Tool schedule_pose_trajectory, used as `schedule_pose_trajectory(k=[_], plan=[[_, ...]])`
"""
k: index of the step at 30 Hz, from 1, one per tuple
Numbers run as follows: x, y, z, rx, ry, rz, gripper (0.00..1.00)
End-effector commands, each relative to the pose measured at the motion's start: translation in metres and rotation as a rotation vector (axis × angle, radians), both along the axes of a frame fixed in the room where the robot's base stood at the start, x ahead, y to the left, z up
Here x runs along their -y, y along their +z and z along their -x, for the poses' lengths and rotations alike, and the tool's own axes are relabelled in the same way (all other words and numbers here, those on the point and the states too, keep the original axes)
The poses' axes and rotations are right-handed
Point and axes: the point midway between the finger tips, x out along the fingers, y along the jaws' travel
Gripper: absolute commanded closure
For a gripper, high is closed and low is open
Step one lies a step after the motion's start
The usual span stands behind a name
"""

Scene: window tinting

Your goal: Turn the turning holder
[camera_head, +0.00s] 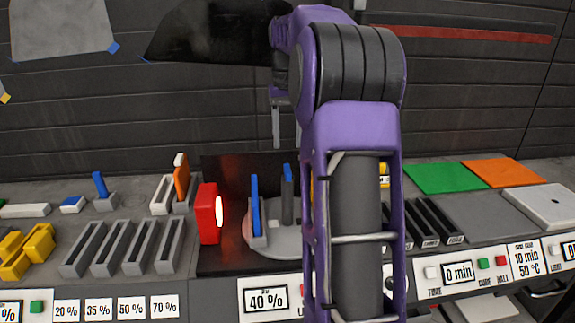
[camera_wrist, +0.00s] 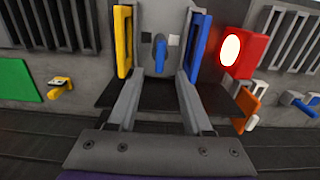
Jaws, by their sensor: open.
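The turning holder (camera_head: 283,243) is a round grey disc on a dark panel, partly hidden behind my arm in the head view. It carries an upright blue plate (camera_head: 255,205) and a dark post with blue on it (camera_head: 288,195). In the wrist view the holder's grey face (camera_wrist: 148,24) shows between a yellow plate (camera_wrist: 122,42) and a blue plate (camera_wrist: 200,45), with a blue peg (camera_wrist: 160,55) in the middle. My gripper (camera_head: 286,143) is open above and behind the holder. In the wrist view its fingertips (camera_wrist: 158,88) are apart, with nothing seen held.
A red lamp block (camera_head: 208,214) with a glowing face stands left of the holder. Grey slotted racks (camera_head: 120,248) are further left, with an orange piece (camera_head: 182,184) behind. Green (camera_head: 444,177) and orange (camera_head: 503,173) sheets lie at the right, near a white-grey plate (camera_head: 545,205).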

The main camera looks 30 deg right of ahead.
Motion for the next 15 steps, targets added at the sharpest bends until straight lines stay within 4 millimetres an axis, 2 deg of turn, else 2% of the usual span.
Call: schedule_pose_trajectory(k=[1,6,12,15], plan=[[0.000,-0.012,0.001,-0.005,-0.001,-0.002,0.50],[-0.001,-0.045,0.001,-0.003,0.000,-0.003,0.50],[0.000,-0.070,0.000,-0.001,0.000,0.000,0.50],[0.000,-0.076,0.000,0.000,0.000,0.000,0.50]])
